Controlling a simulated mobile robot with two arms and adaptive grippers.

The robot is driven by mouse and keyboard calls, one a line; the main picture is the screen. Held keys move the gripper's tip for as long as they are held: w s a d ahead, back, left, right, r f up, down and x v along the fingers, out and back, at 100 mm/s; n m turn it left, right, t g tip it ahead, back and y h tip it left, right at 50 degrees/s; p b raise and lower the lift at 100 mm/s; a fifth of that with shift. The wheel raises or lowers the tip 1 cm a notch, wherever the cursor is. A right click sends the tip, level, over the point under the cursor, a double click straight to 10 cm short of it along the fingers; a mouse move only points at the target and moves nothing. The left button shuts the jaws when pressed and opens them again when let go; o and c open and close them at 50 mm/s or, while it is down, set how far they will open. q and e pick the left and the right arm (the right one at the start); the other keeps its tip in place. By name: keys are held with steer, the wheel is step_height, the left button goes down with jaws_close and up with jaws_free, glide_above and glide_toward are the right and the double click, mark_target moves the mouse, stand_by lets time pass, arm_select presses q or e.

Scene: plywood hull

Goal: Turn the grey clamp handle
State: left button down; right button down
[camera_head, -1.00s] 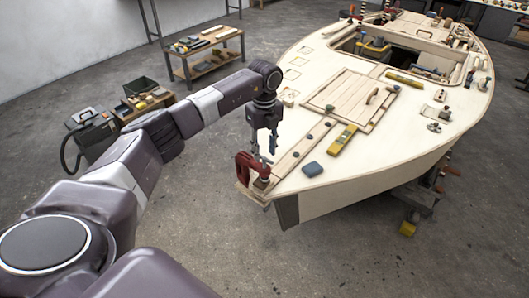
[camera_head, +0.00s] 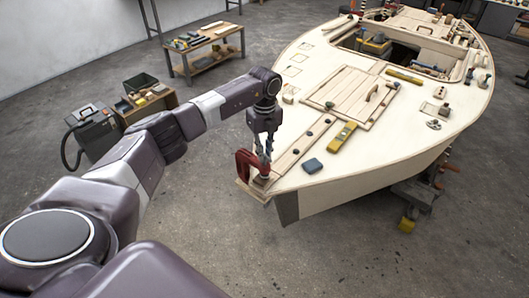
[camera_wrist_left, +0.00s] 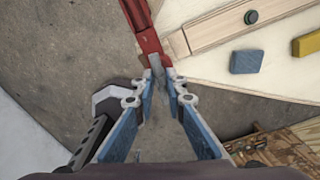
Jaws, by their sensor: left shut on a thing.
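The red clamp (camera_head: 246,166) sits at the near corner of the plywood boat deck. It also shows in the left wrist view (camera_wrist_left: 142,27), at the top. My left gripper (camera_head: 264,155) points down at the clamp from above. In the left wrist view its blue-padded fingers (camera_wrist_left: 160,88) are close together around the grey clamp handle (camera_wrist_left: 156,66), a narrow bar just below the red frame. The fingers hide part of the handle. In the head view the handle is too small and covered to make out. My right gripper is not in view.
On the deck near the clamp lie a blue block (camera_head: 312,166), a yellow level (camera_head: 342,137) and a wooden strip (camera_head: 300,146) with dark knobs. A slatted hatch (camera_head: 345,95) lies farther back. Open concrete floor (camera_head: 400,260) surrounds the hull.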

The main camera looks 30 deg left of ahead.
arm_select(q)
steer(key=shift+m, duration=0.3)
steer(key=m+b, duration=0.2)
steer(key=shift+m, duration=0.3)
steer(key=m+b, duration=0.2)
steer(key=m, duration=0.2)
steer(key=shift+m, duration=0.3)
steer(key=m+b, duration=0.2)
steer(key=m, duration=0.2)
steer(key=m+b, duration=0.1)
steer(key=m, duration=0.4)
steer(key=m+b, duration=0.1)
steer(key=m, duration=0.3)
steer(key=shift+m, duration=0.3)
steer(key=m+b, duration=0.1)
steer(key=m, duration=0.3)
steer(key=m+b, duration=0.1)
steer(key=m, duration=0.3)
steer(key=shift+w+m, duration=0.1)
steer(key=shift+m, duration=0.3)
steer(key=shift+r+m, duration=0.1)
steer(key=shift+m, duration=1.7)
